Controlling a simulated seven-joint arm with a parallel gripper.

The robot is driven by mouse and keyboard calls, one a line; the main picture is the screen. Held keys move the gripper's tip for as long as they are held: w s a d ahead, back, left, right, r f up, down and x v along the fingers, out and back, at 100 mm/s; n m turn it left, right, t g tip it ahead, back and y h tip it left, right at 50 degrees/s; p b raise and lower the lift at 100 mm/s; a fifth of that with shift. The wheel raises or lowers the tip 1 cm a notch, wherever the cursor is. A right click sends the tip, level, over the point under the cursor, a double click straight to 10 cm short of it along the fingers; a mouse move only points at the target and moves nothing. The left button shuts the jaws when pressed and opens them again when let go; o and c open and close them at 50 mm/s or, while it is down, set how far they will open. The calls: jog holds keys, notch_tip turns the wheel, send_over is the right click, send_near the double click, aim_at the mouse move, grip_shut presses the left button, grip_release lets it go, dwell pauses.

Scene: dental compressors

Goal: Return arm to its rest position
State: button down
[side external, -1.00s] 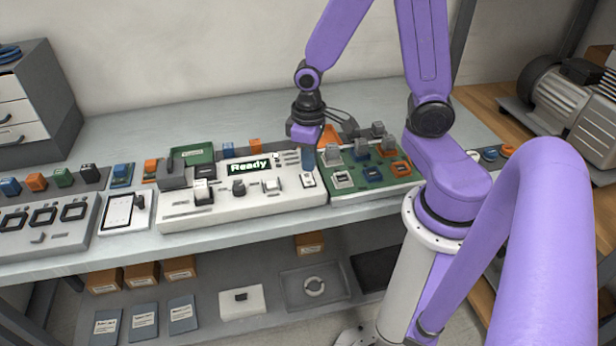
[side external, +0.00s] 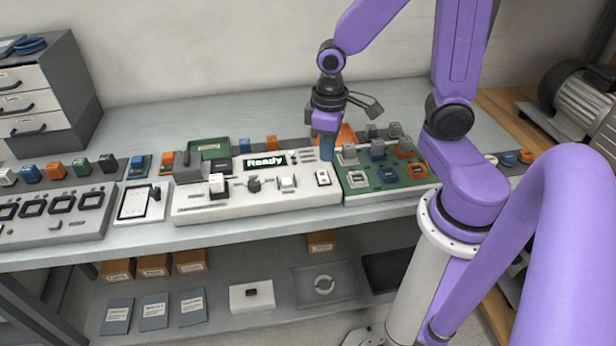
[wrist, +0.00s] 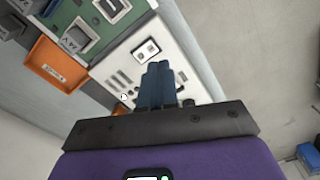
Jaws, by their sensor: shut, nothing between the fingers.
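My purple arm reaches over the bench from the right in the side view. My gripper (side external: 326,148) points down with its blue fingers together, above the right end of the white console near the green board. In the wrist view my gripper (wrist: 160,70) shows its blue fingertips closed side by side with nothing between them. The white console (side external: 215,205) has a lit display (side external: 264,162) reading "Ready". A small switch plate (side external: 322,178) sits on the console just below the fingers. It also shows in the wrist view (wrist: 146,50), apart from the fingertips.
The green board (side external: 395,178) with several sockets lies right of the console. An orange bin (side external: 346,134) stands behind the gripper. A grey tester (side external: 55,218) and a tablet (side external: 140,203) lie left. A drawer cabinet (side external: 45,100) stands far left.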

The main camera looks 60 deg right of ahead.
jog(key=s+a+r+n, duration=0.2)
jog(key=s+r+n, duration=0.1)
jog(key=s, duration=0.3)
jog(key=s+a+r+n, duration=0.3)
jog(key=s+n, duration=0.2)
jog(key=s, duration=0.2)
jog(key=shift+n, duration=0.3)
